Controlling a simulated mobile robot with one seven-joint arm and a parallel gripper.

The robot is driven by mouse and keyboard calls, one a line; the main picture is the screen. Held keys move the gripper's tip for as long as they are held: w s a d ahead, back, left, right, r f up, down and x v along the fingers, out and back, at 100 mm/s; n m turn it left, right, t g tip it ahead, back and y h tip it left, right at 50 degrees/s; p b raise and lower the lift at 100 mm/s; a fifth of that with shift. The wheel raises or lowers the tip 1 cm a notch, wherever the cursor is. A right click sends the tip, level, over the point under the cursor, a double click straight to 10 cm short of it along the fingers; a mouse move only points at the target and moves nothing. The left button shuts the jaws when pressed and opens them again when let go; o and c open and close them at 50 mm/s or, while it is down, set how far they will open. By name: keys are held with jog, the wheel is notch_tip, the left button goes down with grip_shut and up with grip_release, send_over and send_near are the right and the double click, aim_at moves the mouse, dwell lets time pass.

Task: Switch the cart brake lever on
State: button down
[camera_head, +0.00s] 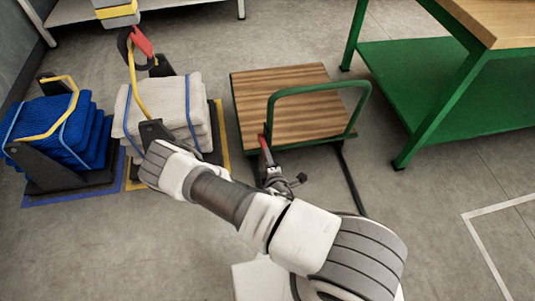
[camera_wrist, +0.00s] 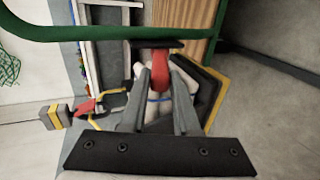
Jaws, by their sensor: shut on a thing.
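The cart (camera_head: 280,98) has a wooden deck and a green push handle (camera_head: 320,88), whose bar also crosses the top of the wrist view (camera_wrist: 90,32). The red brake lever (camera_head: 265,147) stands at the cart's near end, below the handle. My gripper (camera_head: 268,168) is at the lever from the near side. In the wrist view the red lever (camera_wrist: 152,66) lies between the fingertips of my gripper (camera_wrist: 158,78), and the fingers are shut on it. The lever's lower part and pivot are hidden by my gripper and arm.
A grey folded net stack (camera_head: 190,97) and a blue one (camera_head: 50,122) sit on dark stands left of the cart. A green workbench (camera_head: 440,85) with a wooden top stands at the right. The floor at the lower right is clear, with a white painted line.

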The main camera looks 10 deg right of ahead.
jog(key=shift+f, duration=0.25)
dwell(0.3)
jog(key=c, duration=0.6)
grip_release()
jog(key=shift+c, duration=0.2)
jog(key=shift+s+r, duration=0.1)
